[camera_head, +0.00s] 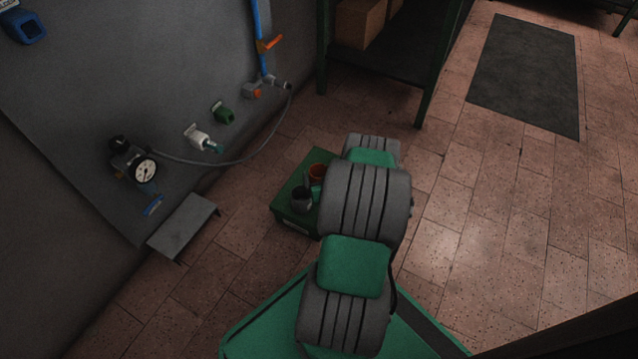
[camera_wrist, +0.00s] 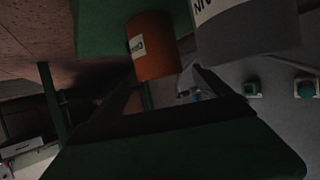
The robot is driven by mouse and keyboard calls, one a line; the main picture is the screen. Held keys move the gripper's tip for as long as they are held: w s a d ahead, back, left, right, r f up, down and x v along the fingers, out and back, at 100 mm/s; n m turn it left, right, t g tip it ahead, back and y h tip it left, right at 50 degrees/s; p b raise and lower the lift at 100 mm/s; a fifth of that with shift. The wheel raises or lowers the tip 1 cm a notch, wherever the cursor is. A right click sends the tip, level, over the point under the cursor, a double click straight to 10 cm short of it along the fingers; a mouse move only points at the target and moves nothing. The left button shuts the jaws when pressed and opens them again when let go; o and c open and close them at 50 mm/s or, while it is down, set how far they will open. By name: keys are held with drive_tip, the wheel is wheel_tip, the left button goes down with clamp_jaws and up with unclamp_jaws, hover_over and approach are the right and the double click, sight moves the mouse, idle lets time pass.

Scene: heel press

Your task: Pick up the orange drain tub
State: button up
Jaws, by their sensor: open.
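The orange drain tub (camera_wrist: 153,48) carries a white label and shows large in the wrist view. It stands on a low green stand (camera_head: 290,212), and in the head view only a small part of the orange tub (camera_head: 318,170) shows. My gripper (camera_wrist: 163,76) is open, its two dark fingers reaching toward the tub. The tub appears at or just beyond the gap between the fingertips; I cannot tell whether they touch it. In the head view my arm hides most of the gripper.
A grey labelled tub (camera_wrist: 248,32) stands close beside the orange one; it also shows in the head view (camera_head: 301,201). A grey wall panel (camera_head: 190,60) with a gauge (camera_head: 145,170) and hose is left of the stand. A green-legged shelf (camera_head: 438,75) stands behind. Tiled floor is clear right.

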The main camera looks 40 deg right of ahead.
sight(317, 166)
drive_tip(key=b+x, duration=0.1)
drive_tip(key=x, duration=0.2)
drive_tip(key=shift+w+f, duration=0.1)
drive_tip(key=shift+f, duration=0.1)
drive_tip(key=shift+r, duration=0.1)
drive_tip(key=c, duration=1.3)
drive_tip(key=shift+c, duration=0.2)
drive_tip(key=shift+r, duration=0.1)
